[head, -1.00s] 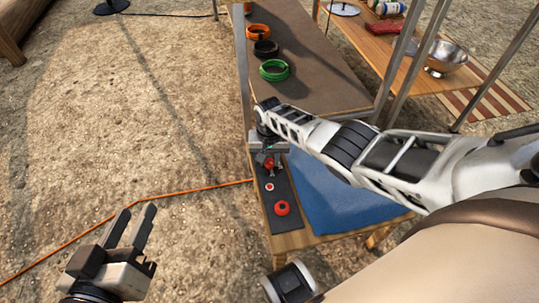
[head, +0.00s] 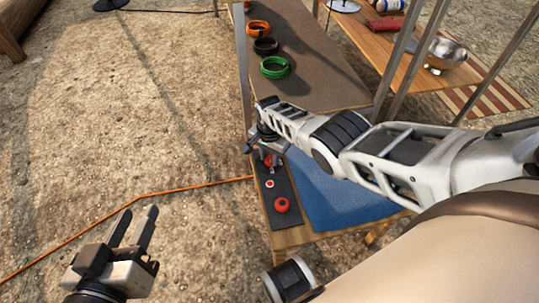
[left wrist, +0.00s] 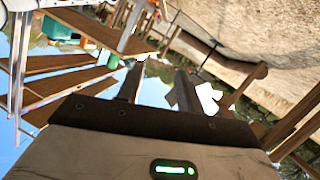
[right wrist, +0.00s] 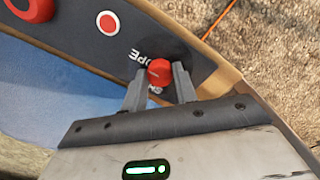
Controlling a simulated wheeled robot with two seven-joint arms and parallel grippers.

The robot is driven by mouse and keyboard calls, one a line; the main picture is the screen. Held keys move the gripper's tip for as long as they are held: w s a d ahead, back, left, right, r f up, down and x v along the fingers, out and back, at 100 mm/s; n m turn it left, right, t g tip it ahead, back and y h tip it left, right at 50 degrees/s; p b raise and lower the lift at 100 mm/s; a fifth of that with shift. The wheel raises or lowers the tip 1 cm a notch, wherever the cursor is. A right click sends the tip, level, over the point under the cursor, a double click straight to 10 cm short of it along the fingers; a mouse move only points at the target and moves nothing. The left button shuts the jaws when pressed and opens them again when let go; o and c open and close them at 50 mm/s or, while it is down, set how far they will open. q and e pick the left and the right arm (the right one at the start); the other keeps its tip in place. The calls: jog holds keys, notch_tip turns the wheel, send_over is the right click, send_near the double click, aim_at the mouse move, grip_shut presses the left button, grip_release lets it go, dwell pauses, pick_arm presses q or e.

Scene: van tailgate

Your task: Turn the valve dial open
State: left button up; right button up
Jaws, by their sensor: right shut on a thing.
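The red valve dial (right wrist: 159,72) sits on a dark panel (right wrist: 95,42) in the right wrist view, with partly hidden white lettering around it, "OPE" and "SH" being readable. My right gripper (right wrist: 160,85) is shut on the dial, one finger on each side. In the head view my right gripper (head: 266,153) is over the far end of the panel, and only a bit of the red dial (head: 268,161) shows beneath it. My left gripper (head: 133,226) is open and empty over the ground, well left of the panel; its spread fingers also show in the left wrist view (left wrist: 158,88).
A red and white button (head: 269,184) and a larger red knob (head: 282,205) sit on the same panel. A blue cloth-like sheet (head: 335,195) lies right of it. Green, black and orange coils (head: 274,67) lie on the board behind. An orange cable (head: 150,195) crosses open ground.

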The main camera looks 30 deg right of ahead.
dwell(0.3)
jog(key=o, duration=1)
jog(key=shift+c, duration=0.2)
pick_arm(q)
jog(key=shift+r, duration=0.1)
pick_arm(e)
jog(key=shift+r, duration=0.15)
jog(key=shift+r+p, duration=0.35)
jog(key=shift+p, duration=0.05)
pick_arm(q)
notch_tip(320, 180, down, 4)
jog(key=s+a+g+y+p, duration=0.1)
jog(key=a+g+y+p, duration=0.25)
jog(key=p, duration=0.65)
pick_arm(e)
notch_tip(320, 180, up, 11)
pick_arm(q)
jog(key=shift+t, duration=0.35)
jog(key=shift+s+a+r+p, duration=0.15)
jog(key=shift+r+p, duration=0.3)
jog(key=shift+r, duration=0.9)
jog(key=shift+s+a+r+p, duration=0.15)
jog(key=shift+r+p, duration=0.3)
jog(key=shift+r, duration=0.9)
pick_arm(e)
notch_tip(320, 180, up, 4)
send_over(270, 159)
pick_arm(q)
jog(key=shift+w, duration=0.1)
